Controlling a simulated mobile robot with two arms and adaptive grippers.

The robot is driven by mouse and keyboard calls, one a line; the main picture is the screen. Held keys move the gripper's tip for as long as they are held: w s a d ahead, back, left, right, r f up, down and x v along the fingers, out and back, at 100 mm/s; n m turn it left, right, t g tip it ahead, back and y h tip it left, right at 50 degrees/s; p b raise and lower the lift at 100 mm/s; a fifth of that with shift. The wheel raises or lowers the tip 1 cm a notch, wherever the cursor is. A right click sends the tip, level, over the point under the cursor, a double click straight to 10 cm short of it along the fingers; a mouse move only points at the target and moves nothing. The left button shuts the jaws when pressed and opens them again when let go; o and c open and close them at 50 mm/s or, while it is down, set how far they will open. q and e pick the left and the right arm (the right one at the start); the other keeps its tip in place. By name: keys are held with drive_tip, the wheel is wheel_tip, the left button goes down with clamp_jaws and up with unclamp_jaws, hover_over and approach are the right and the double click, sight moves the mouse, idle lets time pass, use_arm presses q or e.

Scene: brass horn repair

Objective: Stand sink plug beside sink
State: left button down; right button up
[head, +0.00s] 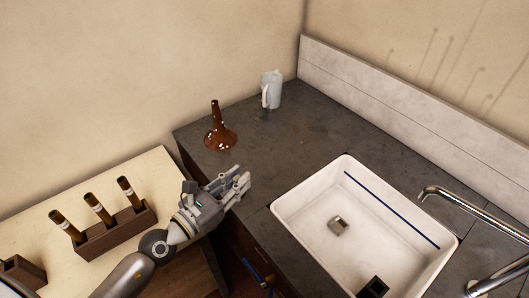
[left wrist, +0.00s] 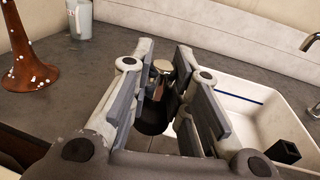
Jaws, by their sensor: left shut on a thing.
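My left gripper (head: 240,183) is above the near left part of the dark counter, left of the sink (head: 290,222). It is shut on the sink plug, which shows between the fingers in the left wrist view as a silver rounded part (left wrist: 162,66) with a dark part (left wrist: 153,118) below it. The fingers hide much of the plug, and in the head view it cannot be made out. The white sink has a square metal fitting (head: 338,227) on its floor. My right gripper is not in view.
A brown horn bell (head: 219,134) and a pale jug (head: 271,90) stand at the back of the counter (head: 310,125). A black block (head: 373,288) is in the sink's near end. Chrome taps (head: 470,205) are at right. A wooden rack (head: 115,228) stands on the left table.

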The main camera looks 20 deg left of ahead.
use_arm(q)
drive_tip(key=w+f+b, duration=0.1)
drive_tip(key=w+f, duration=0.1)
drive_tip(key=w, duration=0.1)
drive_tip(key=w+f+b, duration=0.2)
drive_tip(key=w+f, duration=0.1)
drive_tip(key=w, duration=0.1)
drive_tip(key=w+f+b, duration=0.2)
drive_tip(key=w, duration=0.1)
drive_tip(key=shift+w+d+f, duration=0.1)
drive_tip(key=shift+w+f, duration=0.05)
drive_tip(key=shift+f, duration=0.2)
drive_tip(key=shift+w+f+b, duration=0.4)
drive_tip(key=shift+w+b, duration=0.05)
drive_tip(key=shift+b, duration=0.15)
drive_tip(key=shift+w+f, duration=0.15)
drive_tip(key=shift+f, duration=0.05)
wheel_tip(320, 180, down, 2)
drive_tip(key=shift+w+f+b, duration=0.1)
drive_tip(key=shift+w+b, duration=0.05)
drive_tip(key=shift+b, duration=0.85)
drive_tip(key=shift+f, duration=0.55)
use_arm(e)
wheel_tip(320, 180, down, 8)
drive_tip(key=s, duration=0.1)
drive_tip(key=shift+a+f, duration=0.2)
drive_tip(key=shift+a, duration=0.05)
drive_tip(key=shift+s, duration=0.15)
